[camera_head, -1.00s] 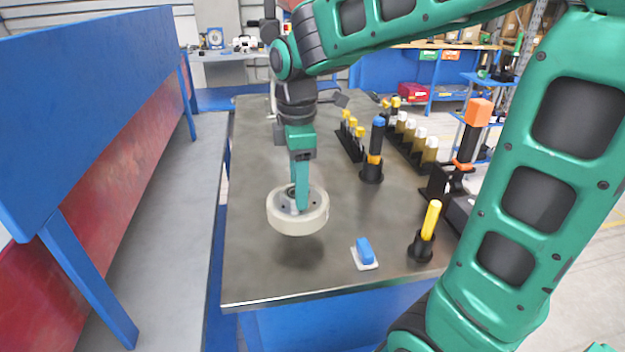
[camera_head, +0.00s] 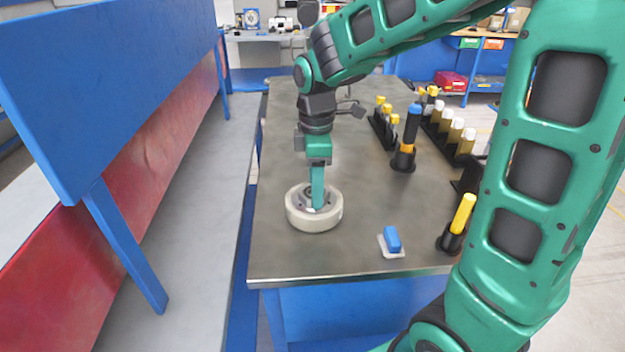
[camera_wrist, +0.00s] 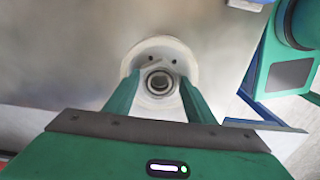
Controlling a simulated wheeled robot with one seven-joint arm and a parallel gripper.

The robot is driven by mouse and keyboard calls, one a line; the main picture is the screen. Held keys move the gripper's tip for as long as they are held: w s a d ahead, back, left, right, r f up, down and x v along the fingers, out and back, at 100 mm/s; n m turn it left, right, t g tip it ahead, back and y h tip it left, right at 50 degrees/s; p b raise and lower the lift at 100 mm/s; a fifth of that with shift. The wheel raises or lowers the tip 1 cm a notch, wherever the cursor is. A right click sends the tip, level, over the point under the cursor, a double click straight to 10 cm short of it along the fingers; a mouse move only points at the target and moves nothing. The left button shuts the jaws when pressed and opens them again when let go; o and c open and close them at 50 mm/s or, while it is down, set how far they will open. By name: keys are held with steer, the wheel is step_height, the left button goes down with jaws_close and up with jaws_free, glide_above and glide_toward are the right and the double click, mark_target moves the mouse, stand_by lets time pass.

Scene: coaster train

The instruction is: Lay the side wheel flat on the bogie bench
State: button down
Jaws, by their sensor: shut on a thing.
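The side wheel (camera_head: 300,216) is a pale cream ring with a grey hub. It lies level at the front left of the grey metal bench top (camera_head: 290,262) and looks to be on it or just above it; I cannot tell whether it touches. My gripper (camera_head: 317,203) points down into the wheel and is shut on its hub. In the wrist view the wheel (camera_wrist: 190,62) sits between my two green fingers (camera_wrist: 160,88), with its bearing and bore in the middle. The wheel's underside is hidden.
A blue block on a white pad (camera_head: 392,241) lies right of the wheel. A black holder with a yellow-handled tool (camera_head: 462,213) and a blue-topped tool (camera_head: 409,135) stand further right. Racks of bottles stand behind. A blue barrier (camera_head: 120,90) runs along the left.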

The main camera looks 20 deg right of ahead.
steer(key=c, duration=0.8)
jaws_free()
step_height(320, 180, up, 12)
steer(key=shift+r, duration=0.1)
